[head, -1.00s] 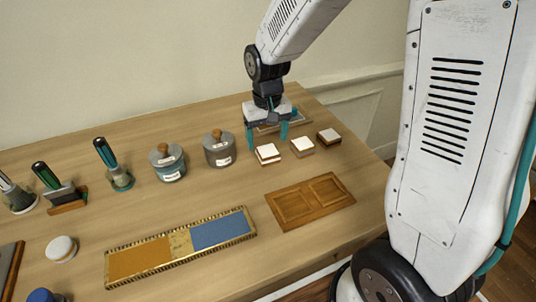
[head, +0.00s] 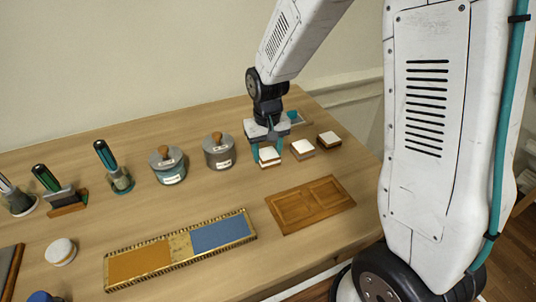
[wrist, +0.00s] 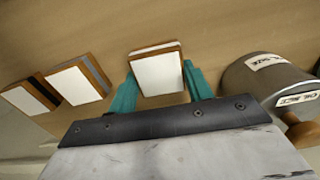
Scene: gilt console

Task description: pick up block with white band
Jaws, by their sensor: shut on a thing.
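The block with the white band (head: 268,158) is a small wooden block with a white top, leftmost of a row of three in the head view. Its side shows a thin pale stripe, seen also in the wrist view (wrist: 157,70). My gripper (head: 267,149) is shut on it, with one teal finger on each side; the fingers also show in the wrist view (wrist: 160,80). The block appears to rest on the table still. The middle block (head: 302,149) and the right block (head: 329,139), which has a dark band in the wrist view (wrist: 30,97), stand beside it.
Two lidded jars (head: 219,152) (head: 167,166) stand left of the held block. A wooden panel (head: 310,204) and a gilt tray with orange and blue fields (head: 180,240) lie in front. Brushes stand farther left.

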